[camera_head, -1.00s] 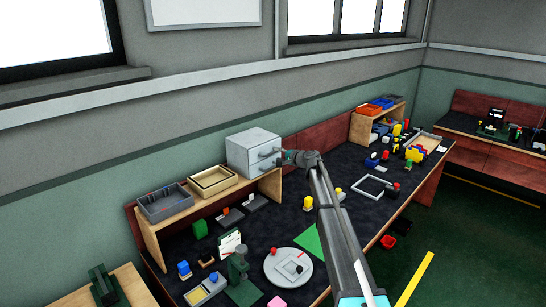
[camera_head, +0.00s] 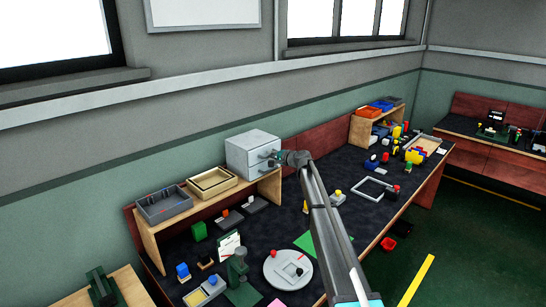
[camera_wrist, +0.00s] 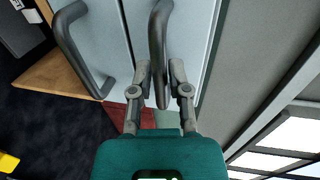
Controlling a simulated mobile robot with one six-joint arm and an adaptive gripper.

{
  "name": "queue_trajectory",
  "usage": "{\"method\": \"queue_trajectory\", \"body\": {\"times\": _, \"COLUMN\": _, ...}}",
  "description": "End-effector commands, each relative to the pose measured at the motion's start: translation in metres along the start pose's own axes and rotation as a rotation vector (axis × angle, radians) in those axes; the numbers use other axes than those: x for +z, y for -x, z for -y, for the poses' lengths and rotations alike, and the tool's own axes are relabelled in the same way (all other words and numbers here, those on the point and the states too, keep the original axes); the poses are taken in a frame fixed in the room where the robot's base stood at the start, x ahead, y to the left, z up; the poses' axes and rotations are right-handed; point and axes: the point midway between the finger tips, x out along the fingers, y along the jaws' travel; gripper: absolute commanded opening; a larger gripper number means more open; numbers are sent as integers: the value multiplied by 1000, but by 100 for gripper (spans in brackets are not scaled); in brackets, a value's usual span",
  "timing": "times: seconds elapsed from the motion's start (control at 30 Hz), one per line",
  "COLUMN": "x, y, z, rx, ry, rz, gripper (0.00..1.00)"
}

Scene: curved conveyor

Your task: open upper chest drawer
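The light grey chest (camera_head: 251,150) stands on the wooden shelf, and its two drawers look closed in the head view. In the wrist view the picture is turned, with the chest's upper side to the right. The upper drawer's dark handle (camera_wrist: 160,35) runs between the fingertips of my gripper (camera_wrist: 160,72). The fingers are drawn in close to both sides of the handle and appear to hold it. The lower drawer's handle (camera_wrist: 75,45) is free to the left. In the head view my gripper (camera_head: 278,159) is at the chest front, with finger contact too small to see.
A grey tray (camera_head: 164,207) and a wooden tray (camera_head: 212,183) stand left of the chest on the shelf (camera_head: 150,235). Below, the dark bench top (camera_head: 340,178) holds several small items. The space in front of the chest is open above the bench.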

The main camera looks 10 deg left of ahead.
Motion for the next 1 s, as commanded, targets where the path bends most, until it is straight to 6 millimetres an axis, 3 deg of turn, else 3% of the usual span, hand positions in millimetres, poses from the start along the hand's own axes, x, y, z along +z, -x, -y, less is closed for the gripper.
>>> {"method": "queue_trajectory", "body": {"times": 0.07, "x": 0, "y": 0, "z": 0, "rx": 0, "ry": 0, "rz": 0, "gripper": 0}}
{"method": "queue_trajectory", "body": {"times": 0.47, "x": 1, "y": 5, "z": -1, "rx": 0, "ry": 0, "rz": 1, "gripper": 0}}
{"method": "queue_trajectory", "body": {"times": 0.57, "x": 2, "y": 18, "z": -4, "rx": 1, "ry": 0, "rz": 1, "gripper": 0}}
{"method": "queue_trajectory", "body": {"times": 0.9, "x": 3, "y": 97, "z": -21, "rx": 1, "ry": 0, "rz": 0, "gripper": 0}}
{"method": "queue_trajectory", "body": {"times": 1.0, "x": 3, "y": 113, "z": -25, "rx": 1, "ry": 0, "rz": 2, "gripper": 0}}
